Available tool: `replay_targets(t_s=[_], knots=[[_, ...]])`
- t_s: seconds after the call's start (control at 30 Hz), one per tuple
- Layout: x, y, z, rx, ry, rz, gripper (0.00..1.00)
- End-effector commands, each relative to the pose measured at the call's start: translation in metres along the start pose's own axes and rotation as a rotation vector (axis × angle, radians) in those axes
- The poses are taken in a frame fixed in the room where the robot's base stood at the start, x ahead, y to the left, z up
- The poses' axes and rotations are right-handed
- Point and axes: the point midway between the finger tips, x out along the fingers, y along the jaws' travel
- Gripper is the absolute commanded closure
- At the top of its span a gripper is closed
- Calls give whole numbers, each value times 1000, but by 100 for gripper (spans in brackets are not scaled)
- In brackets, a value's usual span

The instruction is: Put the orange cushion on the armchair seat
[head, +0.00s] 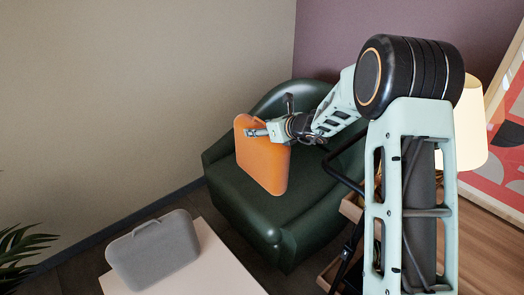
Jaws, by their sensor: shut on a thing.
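The orange cushion (261,163) is held by my gripper (256,132), which is shut on its upper edge. The cushion hangs nearly upright, slightly tilted, over the dark green armchair (263,226). Its lower edge appears close to the seat; I cannot tell whether it touches. My gripper comes in from the right, and my arm covers part of the chair's back and right side.
A lit lamp (470,128), a wooden surface (486,245) and a framed picture (507,130) stand at right. Plant leaves (18,245) show at the left edge.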

Motion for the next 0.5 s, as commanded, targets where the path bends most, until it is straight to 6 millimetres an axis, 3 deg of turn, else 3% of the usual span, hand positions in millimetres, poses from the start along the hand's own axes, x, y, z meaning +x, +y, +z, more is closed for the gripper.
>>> replay_targets(t_s=[0.33,0.5], knots=[[65,-32,1,-2,-1,0,95],[97,-44,-17,-3,0,0,95]])
